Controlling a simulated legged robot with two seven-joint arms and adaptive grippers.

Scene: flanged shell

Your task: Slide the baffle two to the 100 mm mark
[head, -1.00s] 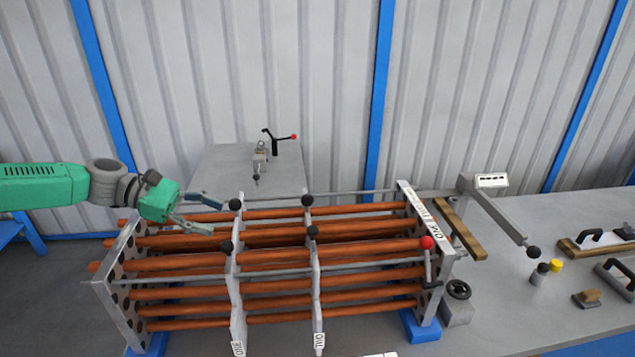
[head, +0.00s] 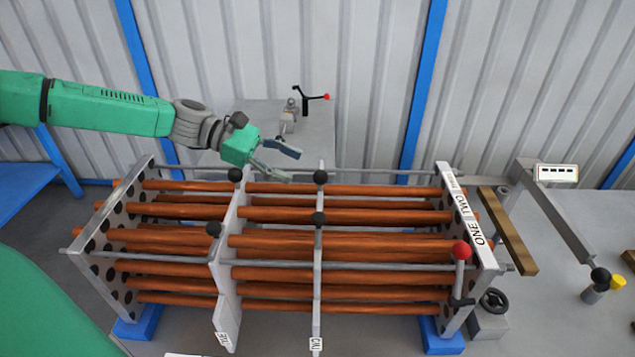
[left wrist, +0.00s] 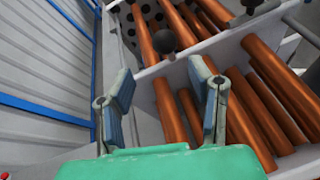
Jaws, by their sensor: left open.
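Two upright grey baffle plates stand across the copper tubes (head: 350,216) of the shell: a left one (head: 228,272) and a right one (head: 317,262). Each carries black ball knobs and a tag at its foot; the tags are too small to read surely, so I cannot tell which is baffle two. My left gripper (head: 282,163) is open and empty above the back of the tubes, between the baffles' back knobs and apart from both. In the left wrist view, a black knob (left wrist: 164,40) on a plate shows beyond the open fingers (left wrist: 163,78).
The right end plate (head: 468,225) bears a strip lettered ONE and TWO. A red-knobbed lever (head: 461,252) stands before it. A wooden bar (head: 508,230) and a black handwheel (head: 493,301) are further right. Rods run along the bundle. A clamp (head: 291,110) stands behind on the bench.

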